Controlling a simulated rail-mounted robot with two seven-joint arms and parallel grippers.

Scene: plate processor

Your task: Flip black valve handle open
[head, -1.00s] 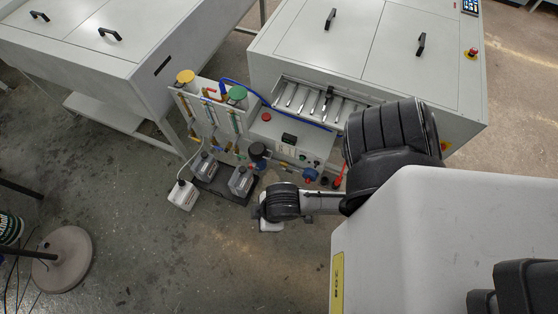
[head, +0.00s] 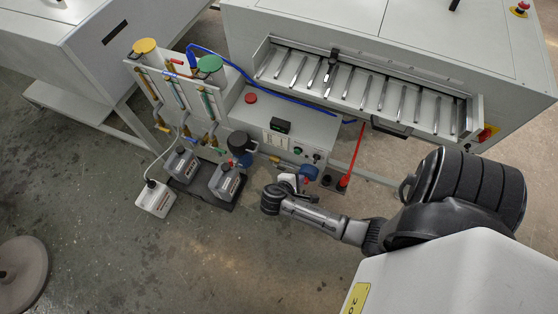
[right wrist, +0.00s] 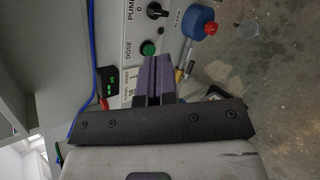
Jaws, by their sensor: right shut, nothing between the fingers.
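My right gripper (head: 284,184) is shut and empty, low in front of the grey control box (head: 283,128). In the right wrist view its purple fingers (right wrist: 155,78) are together and point at the box's panel. A green button (right wrist: 148,48) and a black PUMP knob (right wrist: 156,10) sit just beyond the fingertips. A brass fitting (right wrist: 184,72) lies just right of the fingers, beside a blue round part (right wrist: 199,24) with a red cap. The blue part also shows in the head view (head: 308,173). I cannot clearly make out a black valve handle. My left gripper is out of view.
A red handle (head: 354,156) stands right of the box. A slotted tray (head: 460,112) is behind. The floor in front is clear.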

